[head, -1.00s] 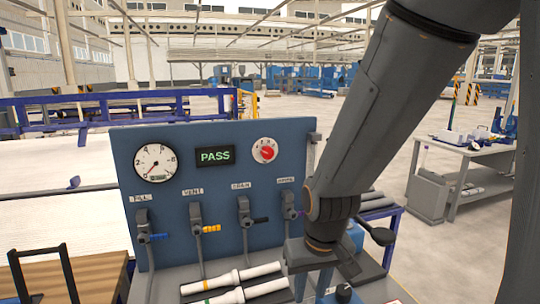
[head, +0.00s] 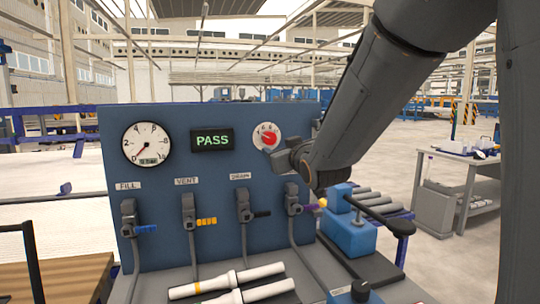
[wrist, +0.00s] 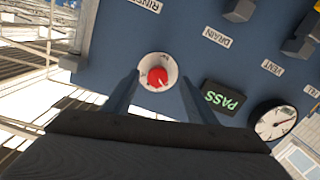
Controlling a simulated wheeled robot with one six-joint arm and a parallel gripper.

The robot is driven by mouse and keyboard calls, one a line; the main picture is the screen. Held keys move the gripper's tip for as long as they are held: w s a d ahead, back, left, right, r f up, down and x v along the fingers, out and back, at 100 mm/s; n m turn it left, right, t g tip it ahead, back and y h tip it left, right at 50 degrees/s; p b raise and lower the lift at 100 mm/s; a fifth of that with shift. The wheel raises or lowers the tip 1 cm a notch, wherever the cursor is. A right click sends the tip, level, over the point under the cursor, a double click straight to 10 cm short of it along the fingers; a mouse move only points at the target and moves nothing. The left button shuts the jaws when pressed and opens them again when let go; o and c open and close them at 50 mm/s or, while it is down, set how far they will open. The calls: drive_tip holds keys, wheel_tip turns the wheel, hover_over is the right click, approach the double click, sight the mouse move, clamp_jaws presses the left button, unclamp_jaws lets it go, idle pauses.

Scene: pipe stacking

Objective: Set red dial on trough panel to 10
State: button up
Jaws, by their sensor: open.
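The red dial (head: 269,139) sits on a round white face at the upper right of the blue trough panel (head: 160,255). Numbers on its face are too small to read surely. In the wrist view the red dial (wrist: 158,78) shows ahead, between the two fingers. My gripper (wrist: 155,92) is open and empty, with a finger on either side of the dial's white face. The fingers look apart from the knob. In the head view my gripper (head: 288,158) is just right of and below the dial, partly hidden by my wrist.
A green PASS display (head: 212,140) and a round gauge (head: 147,145) are left of the dial. Several valve handles, including one with a yellow lever (head: 206,222), line the panel below. White pipes (head: 230,280) lie in front. A blue block (head: 348,235) stands right of the panel.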

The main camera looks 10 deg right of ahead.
sight(271, 140)
drive_tip(key=shift+t, duration=0.3)
drive_tip(key=shift+w+a+r+p, duration=0.2)
drive_tip(key=shift+w+p, duration=0.1)
drive_tip(key=shift+w, duration=1.05)
drive_tip(key=shift+w+a+r+p, duration=0.1)
drive_tip(key=shift+w+r+p, duration=0.15)
drive_tip(key=shift+w, duration=1.1)
drive_tip(key=shift+w+a+r+p, duration=0.15)
drive_tip(key=shift+w+p, duration=0.15)
drive_tip(key=shift+w, duration=1.05)
drive_tip(key=shift+c, duration=0.6)
drive_tip(key=c, duration=0.9)
drive_tip(key=shift+c, duration=0.2)
